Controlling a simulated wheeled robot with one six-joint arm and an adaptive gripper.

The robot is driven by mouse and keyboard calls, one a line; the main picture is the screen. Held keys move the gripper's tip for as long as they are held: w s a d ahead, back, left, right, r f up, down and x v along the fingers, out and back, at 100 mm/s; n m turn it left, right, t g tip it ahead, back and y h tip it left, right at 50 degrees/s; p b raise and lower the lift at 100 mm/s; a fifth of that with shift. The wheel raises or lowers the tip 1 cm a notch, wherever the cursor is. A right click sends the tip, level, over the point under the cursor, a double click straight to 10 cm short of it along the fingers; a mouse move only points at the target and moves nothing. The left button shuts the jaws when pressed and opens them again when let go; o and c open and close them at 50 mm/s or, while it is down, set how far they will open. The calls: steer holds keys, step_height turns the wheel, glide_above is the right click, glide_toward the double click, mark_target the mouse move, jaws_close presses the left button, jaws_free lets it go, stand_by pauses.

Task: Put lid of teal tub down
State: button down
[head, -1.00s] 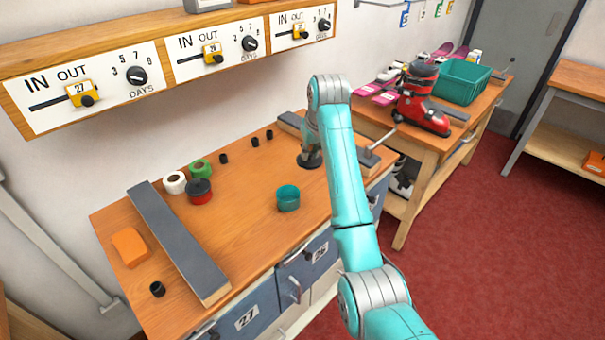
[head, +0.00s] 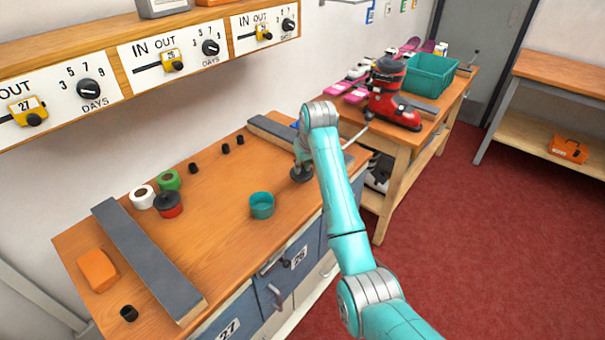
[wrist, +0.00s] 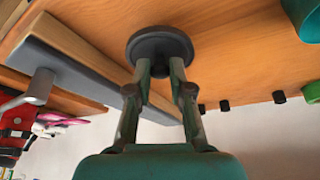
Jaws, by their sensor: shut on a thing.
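The teal tub (head: 262,206) stands open-topped on the wooden bench (head: 225,235); its edge shows at the top right of the wrist view (wrist: 305,20). My gripper (wrist: 160,72) is shut on the small knob of a round dark grey lid (wrist: 160,44). In the head view the lid (head: 301,174) is to the right of the tub, clear of it, over bare wood near the right grey rail. The lid looks level and close to the bench top; I cannot tell whether it touches. My arm hides part of the gripper in the head view.
A red jar with a black top (head: 169,205), a white roll (head: 142,197) and a green roll (head: 168,179) stand left of the tub. Grey rails (head: 145,255) lie at both bench ends. An orange block (head: 98,270) is far left. Several small black pegs line the back.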

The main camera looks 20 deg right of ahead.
mark_target(303, 174)
steer(key=shift+f, duration=1.55)
steer(key=shift+f, duration=0.15)
steer(key=c, duration=1)
jaws_free()
steer(key=shift+c, duration=0.2)
steer(key=v, duration=1.2)
steer(key=shift+s, duration=0.1)
